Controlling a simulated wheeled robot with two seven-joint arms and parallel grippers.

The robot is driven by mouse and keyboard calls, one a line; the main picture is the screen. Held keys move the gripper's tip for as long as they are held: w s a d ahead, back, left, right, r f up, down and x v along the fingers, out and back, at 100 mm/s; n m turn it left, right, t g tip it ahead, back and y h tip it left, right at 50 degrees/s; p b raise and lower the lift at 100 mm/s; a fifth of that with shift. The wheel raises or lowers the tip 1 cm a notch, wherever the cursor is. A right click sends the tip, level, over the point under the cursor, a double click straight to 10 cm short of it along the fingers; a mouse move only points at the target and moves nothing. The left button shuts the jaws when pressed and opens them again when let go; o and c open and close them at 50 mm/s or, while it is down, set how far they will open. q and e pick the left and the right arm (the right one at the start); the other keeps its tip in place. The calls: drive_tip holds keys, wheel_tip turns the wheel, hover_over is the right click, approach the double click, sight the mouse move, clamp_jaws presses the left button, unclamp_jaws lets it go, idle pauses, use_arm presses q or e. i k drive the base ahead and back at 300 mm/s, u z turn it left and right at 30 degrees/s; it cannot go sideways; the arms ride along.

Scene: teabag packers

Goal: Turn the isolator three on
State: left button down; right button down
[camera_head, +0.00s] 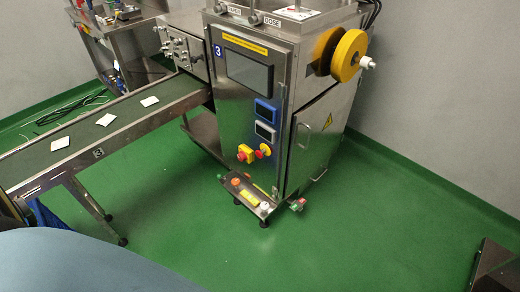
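A steel packing machine marked with a blue "3" label (218,51) stands in the middle of the view. Low on its front panel is a yellow switch with a red knob (245,154), which looks like the isolator. The switch's exact position is too small to read. Neither of my grippers is in view.
A conveyor (98,153) with several white teabags runs in from the left. A low shelf (235,192) with small fittings juts out at the machine's foot. A blue-grey curved surface (80,265) fills the bottom left. Green floor (350,235) is clear in front.

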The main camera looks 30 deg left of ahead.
sight(242, 157)
drive_tip(key=u, duration=1.05)
drive_tip(key=k, duration=1.3)
drive_tip(key=u, duration=1.35)
drive_tip(key=i, duration=1.05)
drive_tip(key=z, duration=0.6)
drive_tip(key=i, duration=0.9)
drive_tip(key=z, duration=0.65)
